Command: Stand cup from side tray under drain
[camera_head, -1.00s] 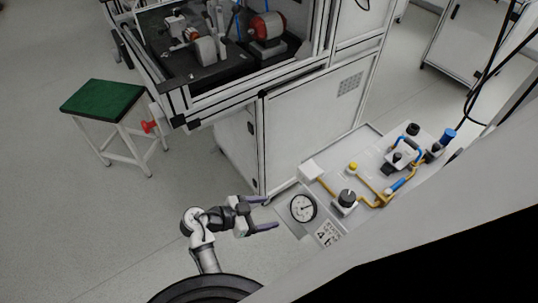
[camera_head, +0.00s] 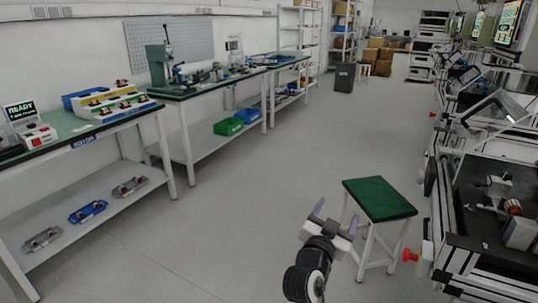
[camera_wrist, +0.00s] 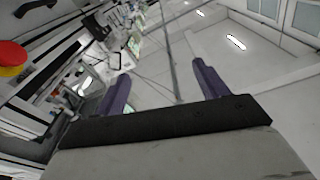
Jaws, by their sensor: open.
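I see no cup in either view, and I cannot make out a side tray or a drain. My gripper (camera_head: 335,218) is open and empty in the lower middle of the head view, just left of a green-topped stool (camera_head: 379,198). In the wrist view, the two purple fingers of my gripper (camera_wrist: 163,82) stand wide apart with nothing between them.
A test bench (camera_head: 490,230) with a red knob (camera_head: 410,255) stands at the right. A long workbench (camera_head: 90,128) with a lower shelf runs along the left. Green and blue bins (camera_head: 229,126) sit under the far bench. The grey floor (camera_head: 240,215) between is open.

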